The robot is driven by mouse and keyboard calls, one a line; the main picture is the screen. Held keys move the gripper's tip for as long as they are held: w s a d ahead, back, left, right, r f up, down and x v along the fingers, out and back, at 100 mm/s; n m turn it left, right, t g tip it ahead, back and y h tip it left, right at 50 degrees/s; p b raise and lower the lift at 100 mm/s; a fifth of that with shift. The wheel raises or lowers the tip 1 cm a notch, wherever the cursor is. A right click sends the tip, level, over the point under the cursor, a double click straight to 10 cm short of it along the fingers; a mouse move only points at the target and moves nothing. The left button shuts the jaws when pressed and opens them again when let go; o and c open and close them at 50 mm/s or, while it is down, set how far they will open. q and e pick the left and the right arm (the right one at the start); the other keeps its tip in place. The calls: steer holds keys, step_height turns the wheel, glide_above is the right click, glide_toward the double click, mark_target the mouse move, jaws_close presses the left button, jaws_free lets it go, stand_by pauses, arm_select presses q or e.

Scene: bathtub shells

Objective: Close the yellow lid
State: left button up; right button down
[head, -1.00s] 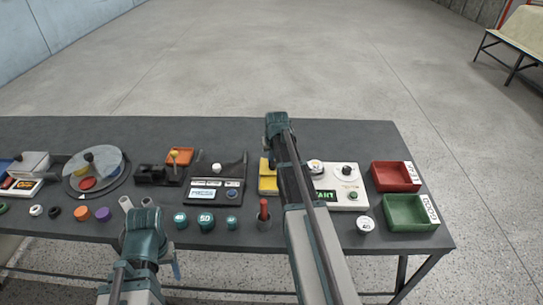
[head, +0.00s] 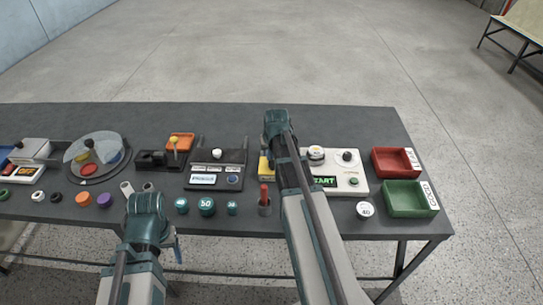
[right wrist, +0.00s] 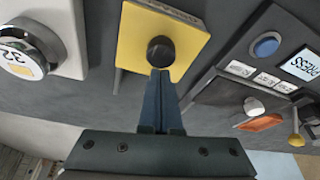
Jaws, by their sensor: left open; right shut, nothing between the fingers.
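The yellow lid (right wrist: 190,28) is a flat yellow plate with a round black knob (right wrist: 161,51) in the right wrist view. In the head view only a small yellow part (head: 264,166) shows, beside my right arm, which covers the rest. I cannot tell how far the lid is open. My right gripper (right wrist: 160,76) is shut and empty, its fingertips close to the knob; I cannot tell whether they touch. In the head view it is hidden by its own arm. My left gripper (head: 177,246) is open at the front of the table, mostly hidden behind its wrist.
A white START panel (head: 345,184) stands right of the lid, a black PRESS panel (head: 205,181) left. Red (head: 393,163) and green (head: 410,199) trays are at the right end. A red-topped pen holder (head: 264,207) stands close to my right arm.

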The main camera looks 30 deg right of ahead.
steer(key=w, duration=0.1)
steer(key=w+d, duration=0.1)
steer(key=w, duration=0.1)
steer(key=shift+w, duration=0.1)
steer(key=d+p+v, duration=0.1)
steer(key=p+v, duration=0.8)
steer(key=v, duration=0.1)
steer(key=shift+a+p, duration=0.3)
steer(key=shift+a, duration=0.15)
steer(key=s+a+n+g, duration=0.1)
steer(key=s+a+n, duration=0.1)
steer(key=s+a, duration=0.4)
steer(key=s+a+n+g, duration=0.1)
steer(key=s+a, duration=0.6)
steer(key=a, duration=0.7)
steer(key=s+a+f+n+g, duration=0.1)
steer(key=s+a+n+g, duration=0.1)
steer(key=s+a+n, duration=0.2)
steer(key=s+a, duration=0.3)
steer(key=a, duration=0.3)
steer(key=shift+a, duration=0.4)
steer(key=shift+w+f, duration=0.1)
